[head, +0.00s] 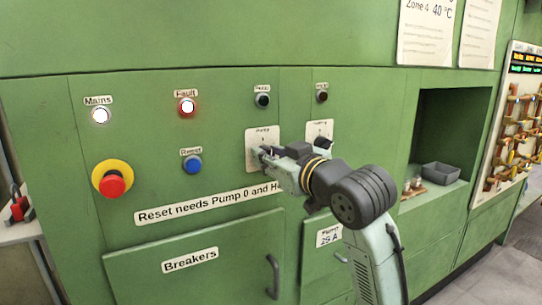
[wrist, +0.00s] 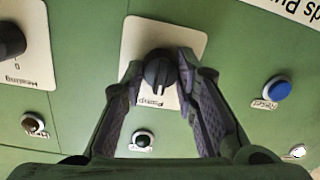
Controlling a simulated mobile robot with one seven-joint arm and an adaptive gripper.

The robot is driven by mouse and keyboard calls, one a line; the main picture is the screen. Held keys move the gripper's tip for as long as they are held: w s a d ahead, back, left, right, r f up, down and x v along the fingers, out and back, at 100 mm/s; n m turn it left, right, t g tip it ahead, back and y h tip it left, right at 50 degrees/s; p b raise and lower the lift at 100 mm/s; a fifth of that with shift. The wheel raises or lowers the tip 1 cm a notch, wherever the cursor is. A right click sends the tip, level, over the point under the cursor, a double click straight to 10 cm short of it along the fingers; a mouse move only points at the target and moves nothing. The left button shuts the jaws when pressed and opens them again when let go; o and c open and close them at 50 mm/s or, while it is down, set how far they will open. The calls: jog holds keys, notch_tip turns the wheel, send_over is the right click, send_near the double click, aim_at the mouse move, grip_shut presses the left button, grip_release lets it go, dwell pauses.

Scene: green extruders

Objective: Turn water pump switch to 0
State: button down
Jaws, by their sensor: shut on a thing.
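The water pump switch is a black rotary knob (wrist: 158,72) on a cream plate labelled Pump (wrist: 138,36); the wrist view shows it upside down. My gripper (wrist: 161,64) is shut on the knob, one finger on each side. In the head view my gripper (head: 269,156) reaches the pump plate (head: 252,148) from the right and hides the knob. The knob's ridge runs roughly up and down in the wrist view, slightly tilted. I cannot read which mark it points to.
The heating knob (wrist: 10,40) sits beside the pump plate. A recess with a grey bin (head: 440,174) is at right.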

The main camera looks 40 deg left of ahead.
jog(key=c, duration=1.3)
grip_release()
jog(key=shift+d, duration=0.1)
jog(key=v, duration=1.2)
jog(key=shift+s, duration=0.1)
